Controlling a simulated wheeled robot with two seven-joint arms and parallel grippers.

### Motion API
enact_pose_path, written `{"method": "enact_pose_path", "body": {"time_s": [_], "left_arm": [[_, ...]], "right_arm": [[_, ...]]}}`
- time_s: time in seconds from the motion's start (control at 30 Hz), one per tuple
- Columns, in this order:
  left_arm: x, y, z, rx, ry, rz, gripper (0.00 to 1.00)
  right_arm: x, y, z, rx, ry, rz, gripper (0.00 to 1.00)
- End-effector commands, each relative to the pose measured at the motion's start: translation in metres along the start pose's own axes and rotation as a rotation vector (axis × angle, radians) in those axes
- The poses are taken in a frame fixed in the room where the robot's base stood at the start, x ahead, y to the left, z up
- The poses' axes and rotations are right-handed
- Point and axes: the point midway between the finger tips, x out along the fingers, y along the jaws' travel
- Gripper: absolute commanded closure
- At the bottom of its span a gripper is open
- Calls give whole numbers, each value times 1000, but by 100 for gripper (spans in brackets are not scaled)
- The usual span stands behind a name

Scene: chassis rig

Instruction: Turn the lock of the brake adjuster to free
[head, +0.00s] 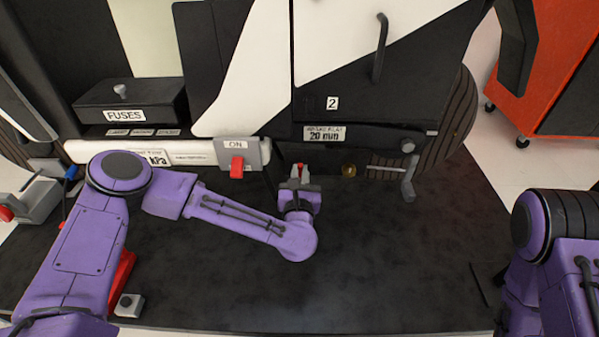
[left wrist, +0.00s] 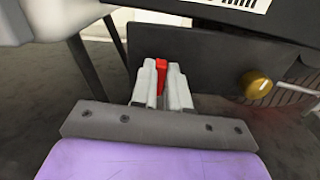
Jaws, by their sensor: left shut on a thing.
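A small red lever (head: 300,170), the likely lock of the brake adjuster, sits low on the dark chassis panel. My left gripper (head: 299,176) is shut on it; in the left wrist view the pale fingers (left wrist: 163,84) close on both sides of the red lever (left wrist: 161,76). The fingers hide most of the lever, so its exact angle is hard to tell. A brass knob (head: 348,170) is just right of the lever, and it also shows in the left wrist view (left wrist: 256,85). My right gripper is out of view; only part of that arm shows at the right edge.
A red switch (head: 237,165) under an ON plate is left of the lever. A metal rod with a crank (head: 408,182) sticks out at the right. A FUSES box (head: 130,103) stands at the upper left. The dark floor mat (head: 400,260) in front is mostly clear.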

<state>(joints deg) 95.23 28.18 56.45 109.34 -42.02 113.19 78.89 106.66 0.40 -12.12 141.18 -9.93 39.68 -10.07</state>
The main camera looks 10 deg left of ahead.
Motion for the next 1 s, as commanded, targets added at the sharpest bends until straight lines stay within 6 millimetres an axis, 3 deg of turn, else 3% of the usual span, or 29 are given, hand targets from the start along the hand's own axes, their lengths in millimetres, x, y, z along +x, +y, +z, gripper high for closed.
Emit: {"method": "enact_pose_path", "body": {"time_s": [0.5, 1.0], "left_arm": [[-1, -5, 3, 446, 1, -3, 100], [-1, -9, -1, 922, 1, -3, 100]], "right_arm": [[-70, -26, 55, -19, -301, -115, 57], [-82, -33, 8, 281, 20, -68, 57]]}}
